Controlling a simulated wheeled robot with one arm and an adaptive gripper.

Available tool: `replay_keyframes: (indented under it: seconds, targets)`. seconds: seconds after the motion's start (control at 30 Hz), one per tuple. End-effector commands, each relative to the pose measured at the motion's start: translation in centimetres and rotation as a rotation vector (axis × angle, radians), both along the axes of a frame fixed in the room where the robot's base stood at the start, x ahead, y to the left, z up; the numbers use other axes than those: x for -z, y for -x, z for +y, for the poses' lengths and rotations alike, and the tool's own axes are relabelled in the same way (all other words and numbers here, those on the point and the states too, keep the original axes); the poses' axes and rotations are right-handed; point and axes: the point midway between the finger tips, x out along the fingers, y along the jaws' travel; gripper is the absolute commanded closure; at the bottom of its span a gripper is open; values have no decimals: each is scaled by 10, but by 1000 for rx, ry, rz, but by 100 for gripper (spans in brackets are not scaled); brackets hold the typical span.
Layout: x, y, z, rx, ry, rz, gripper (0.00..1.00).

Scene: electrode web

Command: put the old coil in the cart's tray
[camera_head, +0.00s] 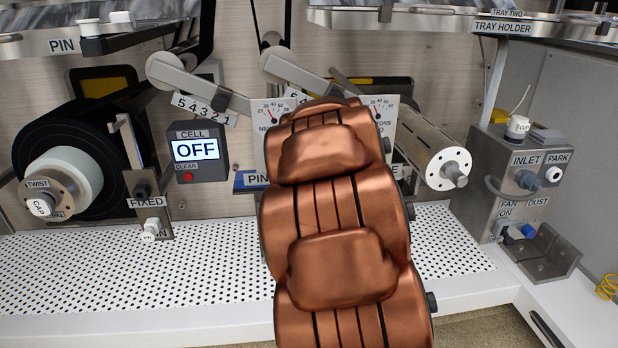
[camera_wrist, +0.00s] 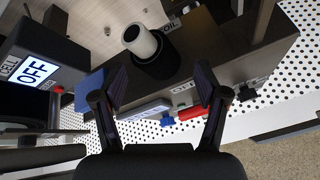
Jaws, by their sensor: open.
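My gripper (camera_wrist: 161,78) is open in the wrist view, its two dark fingers apart with nothing between them. Beyond the fingertips, a white hollow cylinder with a dark band (camera_wrist: 141,40) stands at a dark box (camera_wrist: 225,62) with a partly readable "OIL" label. In the head view, a large black coil (camera_head: 95,125) with a white core (camera_head: 68,178) sits on the left spindle, behind a cap marked TWIST. I cannot tell which of these is the old coil. I cannot make out the cart's tray. My copper arm hides the middle of the head view.
The cell panel (camera_head: 196,150) reads OFF. A bare metal roller (camera_head: 425,145) is at the right, beside an inlet box (camera_head: 525,175). Shelves marked PIN (camera_head: 62,46) and TRAY HOLDER (camera_head: 502,28) overhang. The perforated bench (camera_head: 80,270) is mostly clear at left. Red (camera_wrist: 193,113) and blue (camera_wrist: 168,121) knobs sit below the dark box.

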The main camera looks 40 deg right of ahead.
Motion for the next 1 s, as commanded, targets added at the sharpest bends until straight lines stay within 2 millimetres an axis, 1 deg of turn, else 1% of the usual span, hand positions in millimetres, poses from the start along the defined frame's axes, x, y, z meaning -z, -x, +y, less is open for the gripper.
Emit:
replay_keyframes:
  seconds: [0.03, 0.13, 0.3, 0.43, 0.67, 1.0]
  targets:
    - [2, -1, -8, -50, 52, 16, 27]
    - [-1, -7, -16, -167, 165, 50, 27]
    - [-9, -13, -19, -344, 324, 95, 27]
    - [-11, -15, -17, -438, 399, 117, 27]
    - [-10, -18, -13, -509, 446, 130, 27]
    - [0, -39, -20, -510, 446, 130, 27]
